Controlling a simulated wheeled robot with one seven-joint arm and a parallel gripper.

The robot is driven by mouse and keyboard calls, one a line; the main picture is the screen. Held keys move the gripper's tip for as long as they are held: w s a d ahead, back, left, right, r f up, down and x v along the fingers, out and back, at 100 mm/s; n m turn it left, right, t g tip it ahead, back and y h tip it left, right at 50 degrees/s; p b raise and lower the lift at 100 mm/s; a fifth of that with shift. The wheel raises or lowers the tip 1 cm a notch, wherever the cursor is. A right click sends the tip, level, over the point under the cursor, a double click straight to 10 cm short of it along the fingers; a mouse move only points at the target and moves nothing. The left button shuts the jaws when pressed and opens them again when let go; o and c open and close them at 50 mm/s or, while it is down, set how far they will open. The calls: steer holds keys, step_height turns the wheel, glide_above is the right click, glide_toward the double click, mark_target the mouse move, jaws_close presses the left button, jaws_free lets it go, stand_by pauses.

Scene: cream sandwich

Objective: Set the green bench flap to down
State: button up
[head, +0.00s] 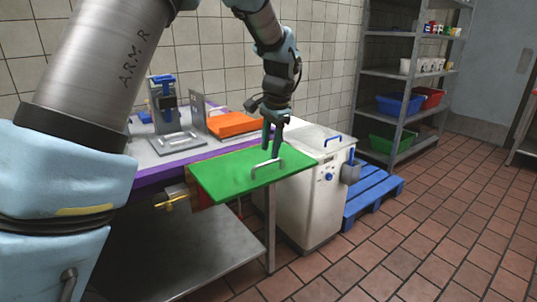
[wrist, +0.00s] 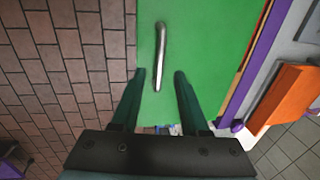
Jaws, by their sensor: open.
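The green bench flap (head: 228,174) is raised, sticking out roughly level from the front of the purple-edged bench (head: 152,178). A grey bar handle (head: 266,166) is on its top face, near the right end in the head view. In the wrist view the green flap (wrist: 207,45) fills the middle, with the handle (wrist: 160,58) running lengthwise. My gripper (head: 272,148) points down over the flap by the handle. In the wrist view my gripper (wrist: 160,76) has its fingers apart, one on each side of the handle's lower end line; contact cannot be told.
A brass-coloured fitting (head: 174,202) shows below the flap's left side, above a lower metal shelf (head: 200,255). A white cabinet machine (head: 312,205) stands to the right, with a blue pallet (head: 372,190) beyond. An orange object (head: 232,124) lies on the bench. Tiled floor in front is open.

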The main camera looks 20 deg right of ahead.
mark_target(269, 163)
steer(key=shift+w+a+f, duration=0.1)
steer(key=shift+w+f, duration=0.05)
steer(key=shift+f, duration=0.7)
steer(key=shift+w+f, duration=0.15)
steer(key=shift+f, duration=0.7)
jaws_close()
